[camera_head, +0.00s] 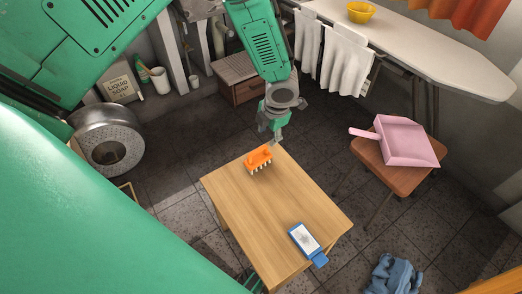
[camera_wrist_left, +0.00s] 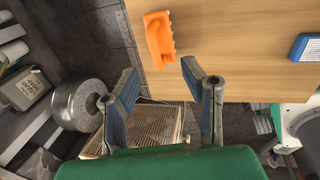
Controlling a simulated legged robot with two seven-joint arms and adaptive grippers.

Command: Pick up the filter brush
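An orange brush (camera_head: 258,158) with pale bristles lies near the far corner of the wooden table (camera_head: 245,205). It also shows in the left wrist view (camera_wrist_left: 158,40), just beyond the fingertips near the table's edge. A flat blue block with a white face (camera_head: 305,240) lies near the table's other end; part of it shows in the left wrist view (camera_wrist_left: 307,47). Which of these is the filter brush is not certain. My left gripper (camera_head: 275,138) hangs by the far corner, near the orange brush. In the left wrist view its fingers (camera_wrist_left: 161,76) are apart with nothing between them. My right gripper is not in view.
A stool (camera_head: 400,177) with a pink dustpan (camera_head: 406,142) stands right of the table. A metal drum (camera_head: 108,140) and a wicker-topped box (camera_head: 238,78) stand beyond it. Blue cloth (camera_head: 393,275) lies on the floor. The table's middle is clear.

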